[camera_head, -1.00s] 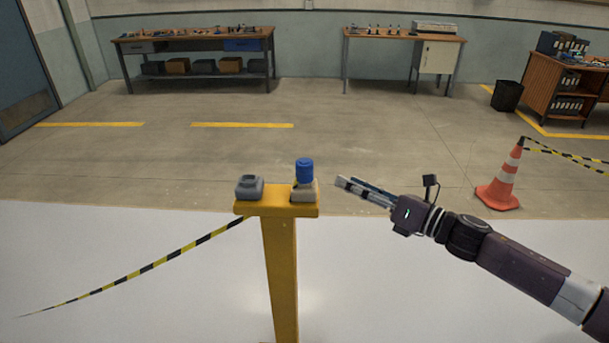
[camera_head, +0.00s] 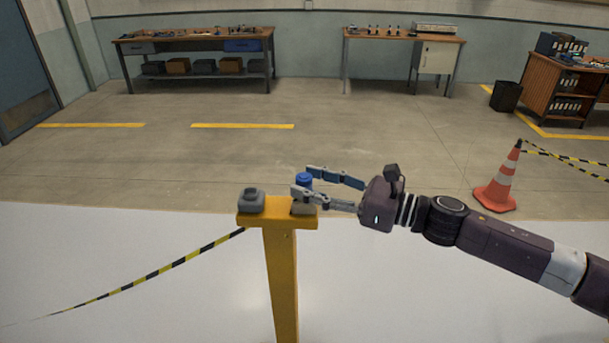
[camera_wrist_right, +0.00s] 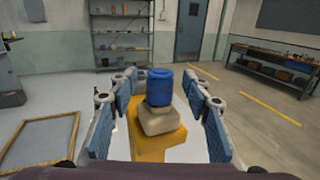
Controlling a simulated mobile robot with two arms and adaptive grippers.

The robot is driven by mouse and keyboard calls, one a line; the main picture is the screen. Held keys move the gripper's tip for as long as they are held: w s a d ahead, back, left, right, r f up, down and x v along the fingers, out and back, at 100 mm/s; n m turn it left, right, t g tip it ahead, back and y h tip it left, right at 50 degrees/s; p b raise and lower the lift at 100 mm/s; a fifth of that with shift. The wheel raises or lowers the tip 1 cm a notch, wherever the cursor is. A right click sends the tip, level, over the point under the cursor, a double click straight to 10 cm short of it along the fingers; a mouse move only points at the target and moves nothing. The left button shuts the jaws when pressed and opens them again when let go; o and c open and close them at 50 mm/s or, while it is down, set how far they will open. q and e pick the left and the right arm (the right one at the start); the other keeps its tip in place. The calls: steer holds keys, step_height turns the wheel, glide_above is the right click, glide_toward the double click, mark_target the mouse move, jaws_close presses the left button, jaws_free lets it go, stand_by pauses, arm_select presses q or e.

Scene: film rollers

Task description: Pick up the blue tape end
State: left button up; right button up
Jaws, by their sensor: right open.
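The blue tape end (camera_head: 304,179) is a small blue cylinder standing upright on a grey holder (camera_head: 303,208) on top of a yellow post (camera_head: 283,275). My right gripper (camera_head: 302,180) is open, with its fingers on either side of the blue tape end and partly in front of it. In the right wrist view the blue tape end (camera_wrist_right: 160,87) stands between the two open blue-padded fingers, with a visible gap on each side. My left gripper is not in view.
A second grey holder (camera_head: 251,200) sits empty on the left of the post top. A yellow-black tape (camera_head: 150,271) runs from the post down to the left. An orange cone (camera_head: 497,190) stands at the right. Workbenches (camera_head: 195,40) line the back wall.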

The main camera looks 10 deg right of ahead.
mark_target(304, 175)
steer(key=shift+x, duration=0.95)
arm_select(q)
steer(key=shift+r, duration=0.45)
arm_select(e)
steer(key=shift+d, duration=0.1)
steer(key=shift+c, duration=0.2)
steer(key=shift+c, duration=1.3)
jaws_close()
steer(key=shift+r, duration=0.45)
arm_select(q)
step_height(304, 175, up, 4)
steer(key=p, duration=0.4)
arm_select(e)
step_height(304, 175, up, 19)
